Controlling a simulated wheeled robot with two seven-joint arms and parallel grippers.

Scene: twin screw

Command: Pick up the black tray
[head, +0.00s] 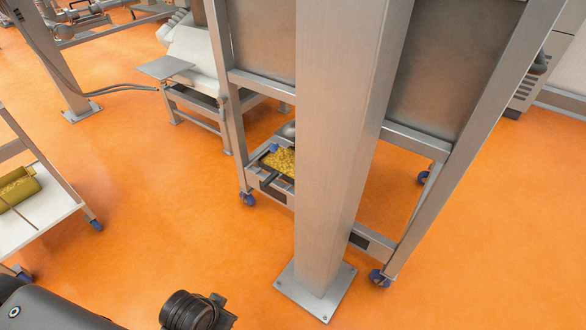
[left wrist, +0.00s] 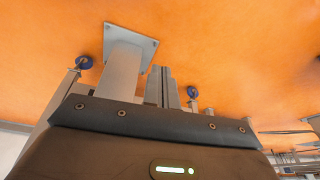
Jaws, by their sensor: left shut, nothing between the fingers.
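A black tray (head: 263,162) holding yellow pieces sits low inside the metal frame, left of the thick upright post. Its dark rim shows at the left, and the post hides its right part. A dark bar, perhaps a handle, sticks out at its front. In the left wrist view my left gripper (left wrist: 161,86) is shut and empty, with orange floor beyond it. The tray cannot be made out there. In the head view my left arm shows at the bottom left, well apart from the tray. My right gripper is in neither view.
The thick metal post (head: 333,150) on a bolted plate stands in front of the wheeled metal frame (head: 232,125). A white cart (head: 45,222) with yellow cylinders is at the left. A small metal stand (head: 190,105) is behind. The orange floor between cart and frame is clear.

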